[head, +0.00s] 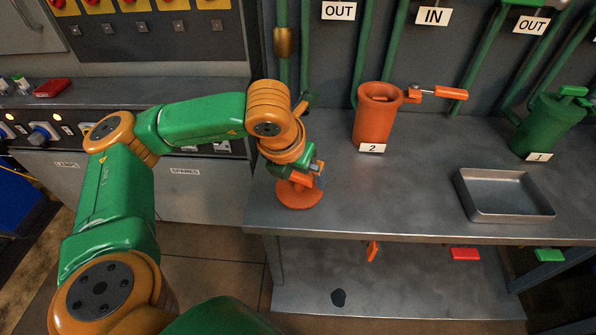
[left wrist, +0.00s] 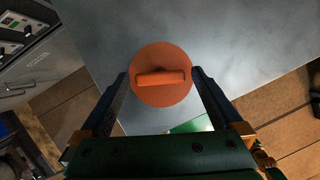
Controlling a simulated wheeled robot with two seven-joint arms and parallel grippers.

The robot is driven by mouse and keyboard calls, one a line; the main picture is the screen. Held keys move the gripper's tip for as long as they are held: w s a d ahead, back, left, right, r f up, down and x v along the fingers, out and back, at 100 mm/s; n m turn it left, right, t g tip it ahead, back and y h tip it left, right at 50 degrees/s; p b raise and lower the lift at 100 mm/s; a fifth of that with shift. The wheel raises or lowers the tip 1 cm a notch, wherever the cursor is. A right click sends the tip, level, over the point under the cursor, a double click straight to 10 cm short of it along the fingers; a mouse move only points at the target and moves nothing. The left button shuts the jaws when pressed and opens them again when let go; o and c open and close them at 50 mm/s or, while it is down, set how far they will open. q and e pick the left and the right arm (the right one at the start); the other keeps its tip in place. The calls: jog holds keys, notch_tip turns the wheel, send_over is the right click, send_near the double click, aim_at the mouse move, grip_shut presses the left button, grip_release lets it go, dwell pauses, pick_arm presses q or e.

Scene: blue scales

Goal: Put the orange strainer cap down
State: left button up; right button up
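The orange strainer cap (head: 298,197) is a round disc with a bar handle on top. It appears to lie flat on the grey metal table (head: 420,205), near the table's left front corner. My left gripper (head: 312,178) is just above it. In the left wrist view the cap (left wrist: 162,95) shows whole, handle up, between the tips of my left gripper (left wrist: 160,74). The fingers are spread wide on either side, with small gaps to the handle ends. My right gripper is not in view.
An open orange strainer (head: 374,122) labelled 2 stands on the table, its orange lever pointing right. A green strainer (head: 546,125) labelled 1 is further right. An empty metal tray (head: 505,205) lies in front of it. A control console (head: 120,110) stands left. The table's middle is clear.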

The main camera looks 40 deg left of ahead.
pick_arm(q)
jog(key=shift+r, duration=0.2)
jog(key=p+v, duration=0.1)
jog(key=v, duration=1.1)
jog(key=shift+p, duration=0.4)
